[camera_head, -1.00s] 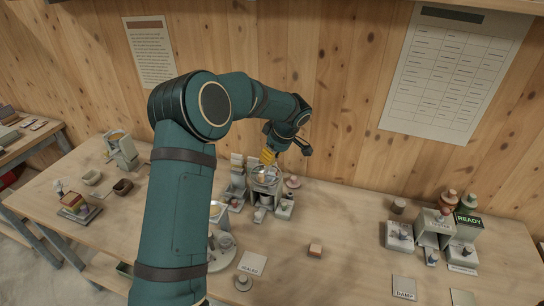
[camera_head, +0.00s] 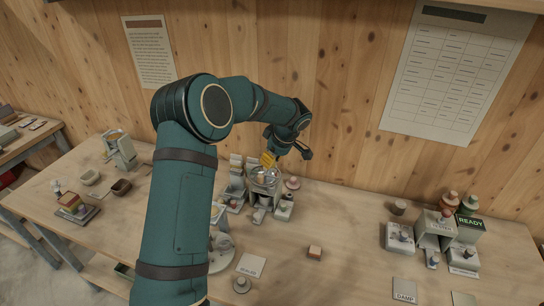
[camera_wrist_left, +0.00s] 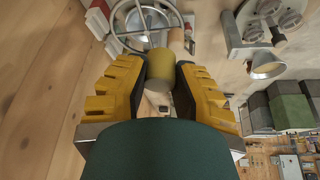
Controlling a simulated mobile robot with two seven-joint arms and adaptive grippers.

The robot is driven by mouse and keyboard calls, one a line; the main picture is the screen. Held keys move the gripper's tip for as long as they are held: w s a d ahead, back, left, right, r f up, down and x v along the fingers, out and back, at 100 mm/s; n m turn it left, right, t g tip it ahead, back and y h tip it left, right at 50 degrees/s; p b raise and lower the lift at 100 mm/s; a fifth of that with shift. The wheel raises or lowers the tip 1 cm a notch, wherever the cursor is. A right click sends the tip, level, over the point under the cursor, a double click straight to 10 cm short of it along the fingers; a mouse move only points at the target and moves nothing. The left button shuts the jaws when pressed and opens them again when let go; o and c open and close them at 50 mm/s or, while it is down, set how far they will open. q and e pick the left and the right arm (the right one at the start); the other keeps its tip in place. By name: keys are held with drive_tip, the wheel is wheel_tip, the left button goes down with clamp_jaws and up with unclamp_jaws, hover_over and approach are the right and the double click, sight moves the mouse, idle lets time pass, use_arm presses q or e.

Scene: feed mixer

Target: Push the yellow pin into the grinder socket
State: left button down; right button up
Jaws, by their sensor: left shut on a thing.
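My left gripper (camera_head: 268,160) is above the grinder (camera_head: 265,177) near the back of the table. In the left wrist view, the yellow fingers of my left gripper (camera_wrist_left: 160,82) are shut on the yellow pin (camera_wrist_left: 160,64), a short yellow cylinder. The grinder's round metal rim (camera_wrist_left: 127,30) with spokes lies just beyond the pin. Whether the pin touches the grinder, and where its far end is, I cannot tell. The socket is not clearly visible. In the head view the pin is too small to make out. My right gripper is in neither view.
Small stands surround the grinder closely. A small orange-topped block (camera_head: 315,252) lies on the table in front. The wooden wall is close behind the grinder. The table's middle right is mostly clear.

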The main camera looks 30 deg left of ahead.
sight(272, 168)
use_arm(q)
drive_tip(key=shift+f+b, duration=0.5)
drive_tip(key=shift+f, duration=1.35)
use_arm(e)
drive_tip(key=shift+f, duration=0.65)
use_arm(q)
drive_tip(key=shift+b, duration=1.45)
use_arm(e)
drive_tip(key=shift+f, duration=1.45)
use_arm(q)
drive_tip(key=shift+f+b, duration=0.85)
drive_tip(key=shift+b, duration=0.15)
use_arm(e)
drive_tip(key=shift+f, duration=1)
